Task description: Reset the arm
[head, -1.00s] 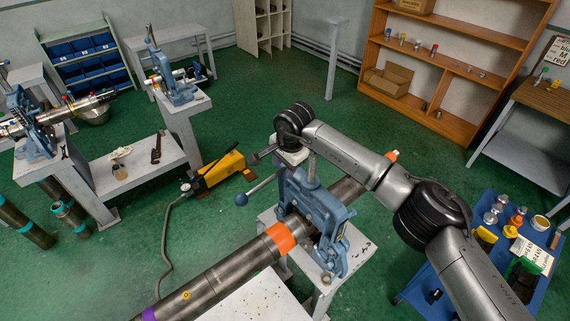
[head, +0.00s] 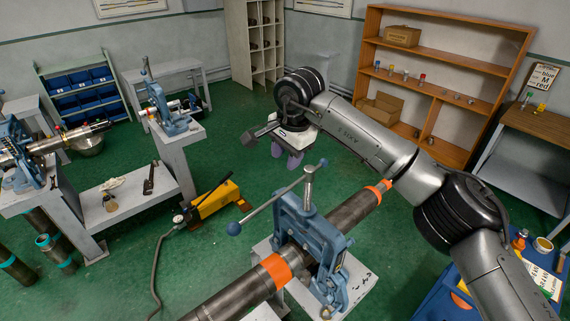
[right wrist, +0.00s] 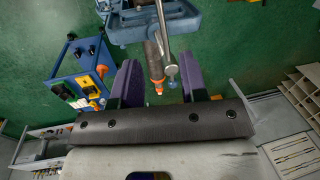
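My right arm reaches in from the right in the head view. Its right gripper (head: 286,155) hangs above the floor behind the near blue pipe vise (head: 312,240), apart from the vise and its handle (head: 290,200). In the right wrist view the purple fingers of the right gripper (right wrist: 160,85) stand wide apart with nothing held between them. The vise also shows at the top of that view (right wrist: 165,20). A dark pipe (head: 355,212) with orange bands passes through the vise. My left arm and gripper are not in view.
A yellow pump (head: 215,200) with a hose lies on the green floor. A blue cart (head: 445,297) with small items stands at the lower right. Wooden shelves (head: 450,35) stand at the back. Other benches with vises are at the left. Floor behind the gripper is clear.

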